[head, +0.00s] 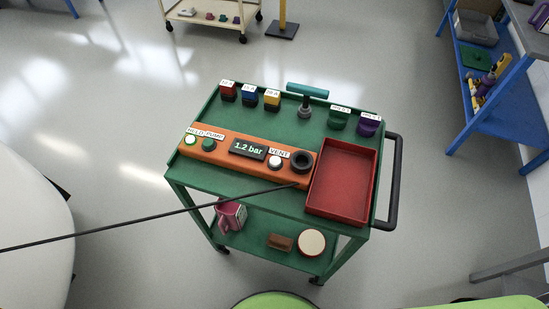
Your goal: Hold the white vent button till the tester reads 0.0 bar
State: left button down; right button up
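The orange tester (228,158) lies on the top of a green cart. Its display (248,149) reads 1.2 bar. The white vent button (275,163) sits right of the display, below a label reading VENT. Nothing touches the button. A green button (208,145) beside the PUMP label and a pale, green-rimmed round part (190,139) are on the tester's left. A black ring-shaped port (302,161) is at its right end. Neither of my grippers is in view.
A thin black hose or rod (130,219) runs from the left edge to the tester's front right. A red tray (342,180) fills the cart's right side. Several coloured labelled pieces and a teal-handled tool (306,98) stand along the back. A black handle (394,180) juts right.

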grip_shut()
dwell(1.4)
